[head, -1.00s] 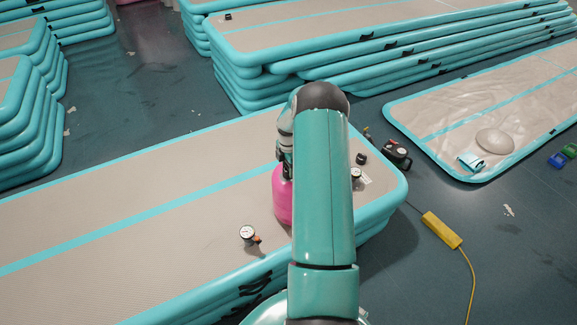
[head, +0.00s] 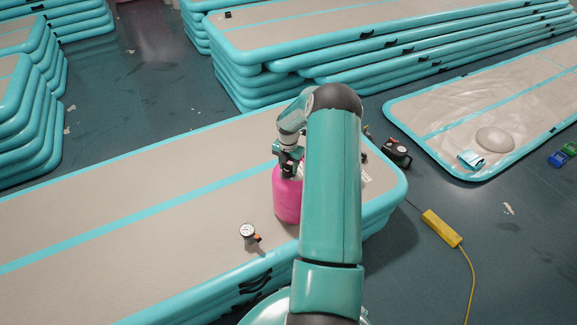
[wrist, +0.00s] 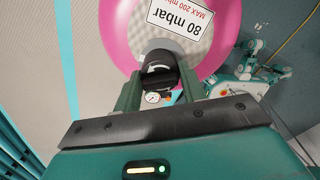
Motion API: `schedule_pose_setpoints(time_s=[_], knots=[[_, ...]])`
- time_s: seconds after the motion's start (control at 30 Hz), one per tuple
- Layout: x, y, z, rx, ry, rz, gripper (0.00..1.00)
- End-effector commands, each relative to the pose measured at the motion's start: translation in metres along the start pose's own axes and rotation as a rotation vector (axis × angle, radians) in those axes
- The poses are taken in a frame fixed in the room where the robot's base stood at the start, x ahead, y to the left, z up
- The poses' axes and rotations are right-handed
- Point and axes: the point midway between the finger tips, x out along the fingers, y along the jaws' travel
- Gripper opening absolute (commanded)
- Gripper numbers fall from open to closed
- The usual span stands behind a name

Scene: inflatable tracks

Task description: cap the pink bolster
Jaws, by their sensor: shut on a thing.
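The pink bolster (head: 287,197) stands upright on the near inflatable track, partly hidden by my arm. In the wrist view its top (wrist: 222,55) shows a pink rim around a pale textured middle, with a label (wrist: 181,22) reading 80 mbar. My gripper (head: 288,167) is at the top of the bolster. In the wrist view my gripper (wrist: 160,82) is shut on a black cap (wrist: 158,66) with a white arrow mark. The cap overlaps the pale middle near its edge. I cannot tell whether it is seated or just above, as it hides what lies beneath.
A pressure gauge (head: 248,231) with an orange part stands on the near track (head: 130,215), left of the bolster. A dark pump-like device (head: 396,153) and a yellow power strip (head: 441,229) with a cable lie on the floor. Stacked tracks (head: 300,75) stand behind.

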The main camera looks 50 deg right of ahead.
Motion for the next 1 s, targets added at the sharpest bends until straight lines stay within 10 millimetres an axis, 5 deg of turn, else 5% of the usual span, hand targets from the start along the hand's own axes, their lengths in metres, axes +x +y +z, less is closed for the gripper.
schedule_pose_setpoints(time_s=[0.2,0.5,0.8,0.97,1.0], knots=[[-0.0001,-0.0008,0.0007,-0.283,0.001,0.001,0.19],[-0.0001,-0.0002,0.0004,-0.348,0.000,0.000,0.19],[0.0002,-0.0005,0.0001,-0.687,0.003,0.001,0.19],[0.0000,-0.0005,0.0003,-0.726,0.002,0.000,0.19],[-0.0001,-0.0005,0.0003,-0.726,0.002,0.000,0.45]])
